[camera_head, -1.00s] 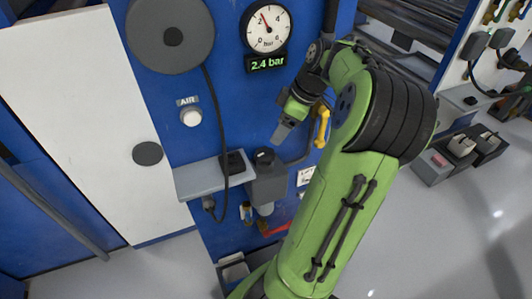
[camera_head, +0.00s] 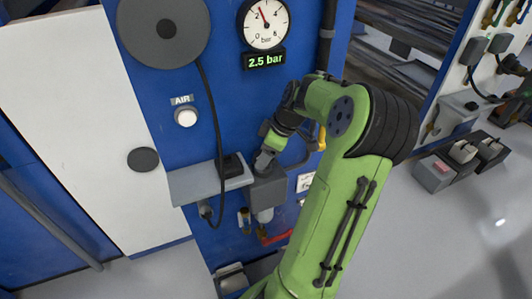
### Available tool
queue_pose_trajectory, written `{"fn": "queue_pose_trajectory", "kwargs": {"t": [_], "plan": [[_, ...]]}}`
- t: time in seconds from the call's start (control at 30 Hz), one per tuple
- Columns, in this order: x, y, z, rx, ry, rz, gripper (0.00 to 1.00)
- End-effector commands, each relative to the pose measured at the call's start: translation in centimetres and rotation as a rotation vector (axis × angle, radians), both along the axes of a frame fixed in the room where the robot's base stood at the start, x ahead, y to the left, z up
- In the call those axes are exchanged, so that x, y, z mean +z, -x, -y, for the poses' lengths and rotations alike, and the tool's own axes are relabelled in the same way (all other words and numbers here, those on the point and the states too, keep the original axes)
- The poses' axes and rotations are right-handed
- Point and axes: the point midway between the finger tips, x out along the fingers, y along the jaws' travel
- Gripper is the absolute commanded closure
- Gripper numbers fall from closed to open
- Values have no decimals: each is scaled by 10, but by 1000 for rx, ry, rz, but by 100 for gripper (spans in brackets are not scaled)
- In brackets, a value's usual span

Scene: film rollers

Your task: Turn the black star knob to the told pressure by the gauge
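The round white gauge (camera_head: 264,24) is on the blue panel at the top, its red needle pointing up and slightly left, near the 2. The display below it (camera_head: 264,60) reads 2.5 bar in green. The grey regulator body (camera_head: 268,190) is mounted lower on the panel, with a clear bowl under it. My gripper (camera_head: 264,162) is pointed down at the top of the regulator, where the black star knob sits. The fingers cover the knob, so I cannot tell whether they are around it or whether they are shut on it.
A grey shelf (camera_head: 205,182) with a black block juts out left of the regulator. A black cable hangs from the large grey disc (camera_head: 165,28) past the shelf. The white AIR button (camera_head: 186,117) is up left. A yellow part (camera_head: 321,138) is close right of my wrist.

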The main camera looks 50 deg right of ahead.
Motion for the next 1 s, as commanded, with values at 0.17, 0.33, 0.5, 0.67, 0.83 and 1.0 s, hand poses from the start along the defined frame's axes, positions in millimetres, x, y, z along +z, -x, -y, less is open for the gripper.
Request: {"fn": "queue_pose_trajectory", "kwargs": {"t": [0.17, 0.33, 0.5, 0.67, 0.83, 1.0], "plan": [[0, 1, -1, -20, -1, -3, 70], [1, 1, -2, -173, 2, -4, 70], [0, 1, -2, -263, 0, -1, 70], [0, 1, -2, -264, -1, 1, 70], [0, 0, -2, -263, -1, 1, 29], [0, 0, -2, -262, 0, 1, 29]]}}
